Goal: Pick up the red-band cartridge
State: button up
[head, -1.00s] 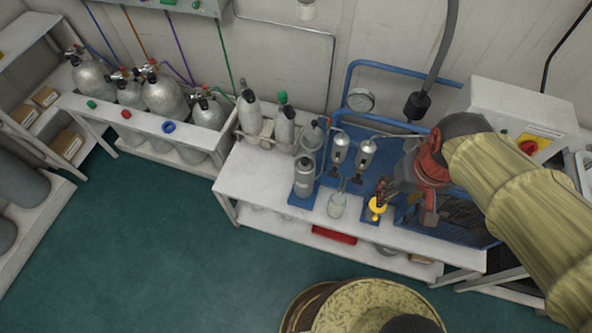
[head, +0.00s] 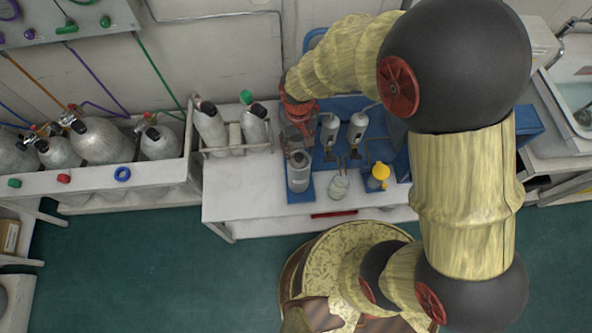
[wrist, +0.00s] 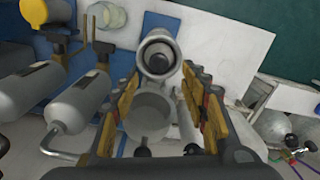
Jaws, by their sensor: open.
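No red band is clear on any cartridge, so I cannot tell which one is the red-band cartridge. Two upright silver cylinders stand in a rack on the bench: one with a dark top with a hint of red (head: 209,127), one with a green top (head: 253,124). A grey canister (head: 298,172) stands on a blue base; its open, ringed top shows ahead in the wrist view (wrist: 157,56). My gripper (wrist: 160,82) is open, pointing down, with a grey round-topped body (wrist: 148,112) below and between its fingers. In the head view my wrist hides the fingers.
Two small silver bottles (head: 329,130) hang by the blue panel. A glass jar (head: 338,186) and a yellow-topped item (head: 380,171) stand on the white bench (head: 240,200). Large cylinders (head: 97,141) fill a trough at left. The bench front left is bare.

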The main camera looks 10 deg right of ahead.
aim_at(299, 156)
jog(key=f, duration=0.1)
jog(key=f+b, duration=0.1)
jog(key=f, duration=0.1)
jog(key=f+b, duration=0.1)
jog(key=f, duration=0.1)
jog(key=shift+s+d+f, duration=0.15)
jog(key=shift+s+f, duration=0.1)
jog(key=shift+s, duration=0.1)
jog(key=c, duration=0.3)
jog(key=c, duration=0.8)
grip_shut()
